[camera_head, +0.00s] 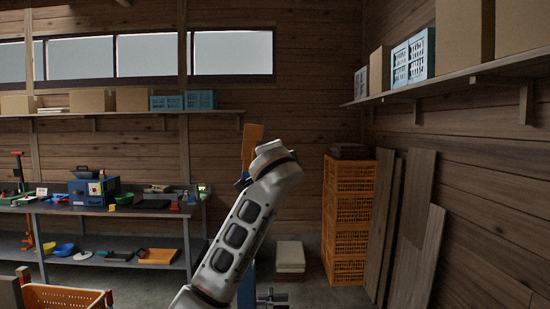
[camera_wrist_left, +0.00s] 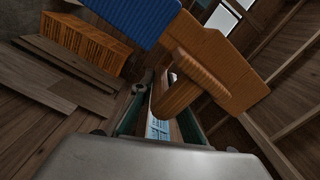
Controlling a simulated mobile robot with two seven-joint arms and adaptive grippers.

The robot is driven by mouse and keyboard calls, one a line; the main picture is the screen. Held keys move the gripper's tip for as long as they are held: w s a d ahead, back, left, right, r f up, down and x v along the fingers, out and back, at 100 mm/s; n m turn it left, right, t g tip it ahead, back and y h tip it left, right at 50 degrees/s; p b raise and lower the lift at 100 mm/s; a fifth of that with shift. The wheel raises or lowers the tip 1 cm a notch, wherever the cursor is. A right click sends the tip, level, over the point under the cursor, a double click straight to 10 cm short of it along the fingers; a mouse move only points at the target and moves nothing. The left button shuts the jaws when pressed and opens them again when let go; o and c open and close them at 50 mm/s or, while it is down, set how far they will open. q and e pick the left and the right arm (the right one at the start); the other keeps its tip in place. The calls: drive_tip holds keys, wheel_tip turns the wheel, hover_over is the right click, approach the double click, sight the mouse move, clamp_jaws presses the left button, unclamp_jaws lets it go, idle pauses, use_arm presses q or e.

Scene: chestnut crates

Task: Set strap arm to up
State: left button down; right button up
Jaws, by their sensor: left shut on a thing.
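The strap arm (camera_head: 252,143) appears as an orange-brown piece standing up behind my arm in the head view, with a bit of blue below it. The left wrist view shows a wide orange-brown board (camera_wrist_left: 222,68) with a rounded peg (camera_wrist_left: 180,98) and a blue part (camera_wrist_left: 130,15) beside it. My left gripper (camera_wrist_left: 162,108) has its fingers on either side of the peg's end and is shut on it; the exact contact is partly hidden. In the head view my arm hides this gripper. My right gripper is not in view.
A workbench (camera_head: 105,208) with tools stands at the left. An orange crate (camera_head: 62,297) is at the lower left. Stacked orange crates (camera_head: 349,215) and leaning planks (camera_head: 412,225) stand at the right. A pale box (camera_head: 290,257) sits on the floor.

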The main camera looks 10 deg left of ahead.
use_arm(q)
drive_tip(key=shift+d+f, duration=0.1)
drive_tip(key=shift+f, duration=0.2)
drive_tip(key=c, duration=2)
unclamp_jaws()
drive_tip(key=shift+o, duration=0.2)
drive_tip(key=shift+r, duration=0.1)
drive_tip(key=v, duration=1.2)
